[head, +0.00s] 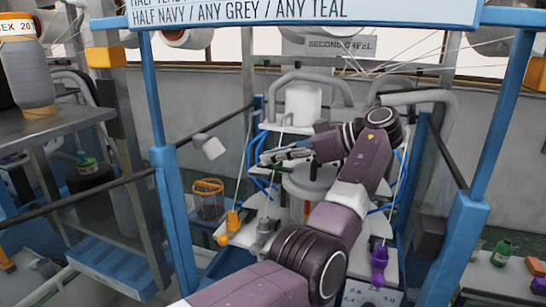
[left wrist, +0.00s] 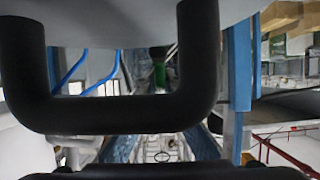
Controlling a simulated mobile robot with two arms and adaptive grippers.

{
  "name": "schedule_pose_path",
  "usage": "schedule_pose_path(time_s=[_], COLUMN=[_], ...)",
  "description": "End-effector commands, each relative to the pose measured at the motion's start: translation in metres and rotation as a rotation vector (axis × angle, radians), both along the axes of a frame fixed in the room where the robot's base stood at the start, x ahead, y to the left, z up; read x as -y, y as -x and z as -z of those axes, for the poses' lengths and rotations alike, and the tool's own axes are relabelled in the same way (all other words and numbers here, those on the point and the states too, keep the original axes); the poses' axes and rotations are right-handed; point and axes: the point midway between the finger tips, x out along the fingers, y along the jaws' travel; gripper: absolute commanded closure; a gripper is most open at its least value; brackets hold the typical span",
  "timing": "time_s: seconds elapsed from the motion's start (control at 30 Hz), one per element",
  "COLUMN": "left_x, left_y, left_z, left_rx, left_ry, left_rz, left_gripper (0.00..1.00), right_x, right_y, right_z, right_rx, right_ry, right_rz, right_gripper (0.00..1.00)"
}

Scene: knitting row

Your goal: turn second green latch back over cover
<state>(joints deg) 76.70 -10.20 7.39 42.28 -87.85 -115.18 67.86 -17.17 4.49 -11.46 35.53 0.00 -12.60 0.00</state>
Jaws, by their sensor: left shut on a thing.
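My left gripper (head: 270,156) is at the left side of the round grey housing (head: 318,179) in the middle of the machine. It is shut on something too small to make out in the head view. The left wrist view shows a thick dark U-shaped bar (left wrist: 125,118) close up, under a pale surface. A small green piece (left wrist: 160,76) shows behind the bar; I cannot tell whether it is a latch or whether the gripper touches it. No green latch is clear in the head view. My right gripper is not in view.
Blue posts (head: 176,215) flank the machine, with a dark rail (head: 215,131) to the left. Thin yarns run down near the gripper. A yellow piece (head: 233,221) and a purple piece (head: 379,264) sit at the machine's front. A wire basket (head: 208,200) stands at the left.

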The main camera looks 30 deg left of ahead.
Motion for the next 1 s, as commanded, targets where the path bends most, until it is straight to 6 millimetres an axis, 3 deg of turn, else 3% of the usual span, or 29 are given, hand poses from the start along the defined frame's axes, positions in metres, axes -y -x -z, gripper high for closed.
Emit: schedule_pose_path(time_s=[0.17,0.2,0.33,0.67,1.0], left_x=[0.0,0.0,0.0,0.0,0.0], left_y=[0.0,0.0,0.0,0.0,0.0], left_z=[0.0,0.0,0.0,-0.003,-0.061], left_rx=[0.001,0.001,0.0,0.001,0.003], left_ry=[0.0,0.0,0.0,0.001,0.0], left_rz=[0.001,0.001,0.001,0.001,0.001], left_gripper=[1.0,0.88,0.75,0.75,0.75], right_x=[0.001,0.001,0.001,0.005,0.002], right_y=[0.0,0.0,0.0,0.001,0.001], right_z=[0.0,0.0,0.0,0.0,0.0], right_rx=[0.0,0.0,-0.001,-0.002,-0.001], right_ry=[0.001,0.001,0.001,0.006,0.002], right_rz=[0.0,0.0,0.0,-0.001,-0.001], right_gripper=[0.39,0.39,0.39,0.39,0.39])
